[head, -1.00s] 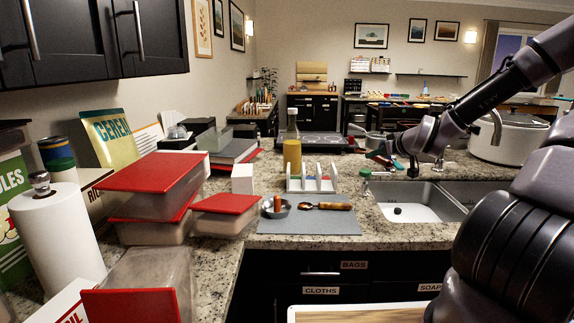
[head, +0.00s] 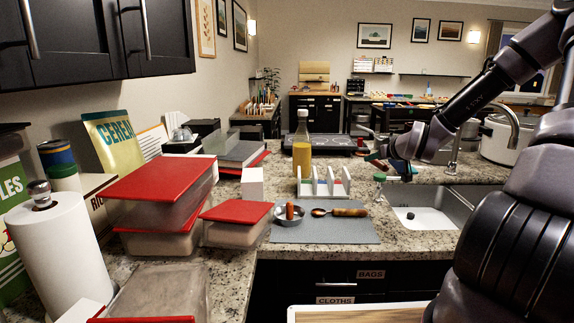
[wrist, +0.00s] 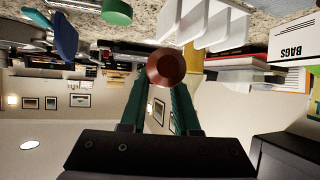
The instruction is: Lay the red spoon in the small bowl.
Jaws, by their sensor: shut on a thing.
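My gripper (head: 377,165) is over the counter, left of the sink and behind the mat. In the wrist view its green fingers (wrist: 160,95) are shut on a red-brown thing with a round end (wrist: 165,68), seen end-on. I take it for the red spoon; its far part is hidden. The small metal bowl (head: 279,221) stands on the grey mat, to the left of and nearer than my gripper. A short red-brown piece (head: 290,211) is in it. A spoon with a wooden handle (head: 349,212) lies on the mat right of the bowl.
A white rack (head: 322,190) stands behind the mat, with a yellow bottle (head: 302,158) behind it. Red-lidded boxes (head: 235,212) stand left of the bowl. The sink (head: 430,218) is at the right. The front of the grey mat (head: 325,233) is clear.

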